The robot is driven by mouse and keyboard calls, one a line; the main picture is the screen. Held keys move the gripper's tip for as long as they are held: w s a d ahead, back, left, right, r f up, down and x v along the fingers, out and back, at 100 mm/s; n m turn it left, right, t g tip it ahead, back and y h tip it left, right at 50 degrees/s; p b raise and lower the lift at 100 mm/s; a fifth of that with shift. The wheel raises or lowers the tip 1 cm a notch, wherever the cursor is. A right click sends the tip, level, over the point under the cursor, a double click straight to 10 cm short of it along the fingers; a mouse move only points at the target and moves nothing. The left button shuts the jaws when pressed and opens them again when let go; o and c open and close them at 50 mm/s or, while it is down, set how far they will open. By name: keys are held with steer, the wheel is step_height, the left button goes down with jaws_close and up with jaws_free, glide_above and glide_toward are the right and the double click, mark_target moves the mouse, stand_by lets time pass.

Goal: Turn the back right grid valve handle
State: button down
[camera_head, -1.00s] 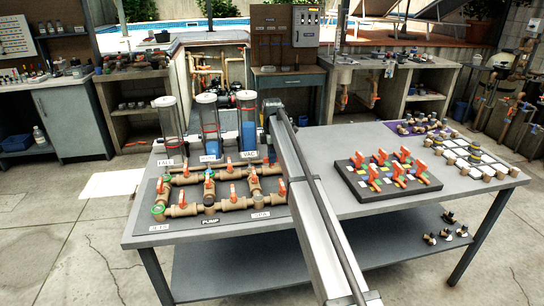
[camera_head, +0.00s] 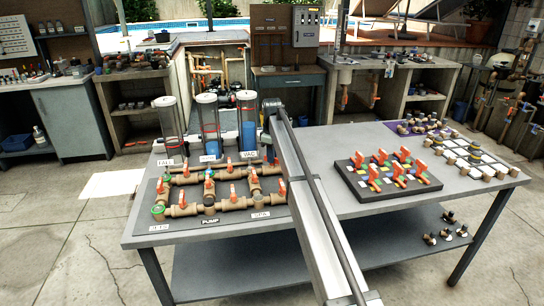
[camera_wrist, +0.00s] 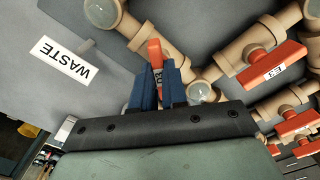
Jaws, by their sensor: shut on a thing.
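The pipe grid of tan fittings with red-orange valve handles stands on the left part of the table (camera_head: 375,211). In the wrist view, my gripper (camera_wrist: 159,72) has its two blue fingers closed around one red-orange handle (camera_wrist: 154,49), with a partly covered dark mark on it. This handle is beside the WASTE label (camera_wrist: 66,62), at the back right of the grid. In the head view, my arm crosses in front of this corner and hides the gripped handle and the fingertips.
Other handles are close by in the wrist view, one marked E3 (camera_wrist: 275,63) and another (camera_wrist: 299,123) below it. Three clear cylinders stand behind the grid, the nearest with blue contents (camera_head: 247,133). A dark block with several red handles (camera_head: 352,184) lies right of my arm.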

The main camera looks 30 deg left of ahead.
steer(key=m, duration=0.5)
steer(key=shift+m, duration=0.3)
steer(key=m, duration=0.4)
steer(key=shift+m, duration=0.4)
steer(key=c, duration=1.2)
jaws_free()
steer(key=shift+o, duration=0.2)
steer(key=shift+r, duration=0.1)
step_height(320, 180, up, 14)
steer(key=shift+f, duration=0.2)
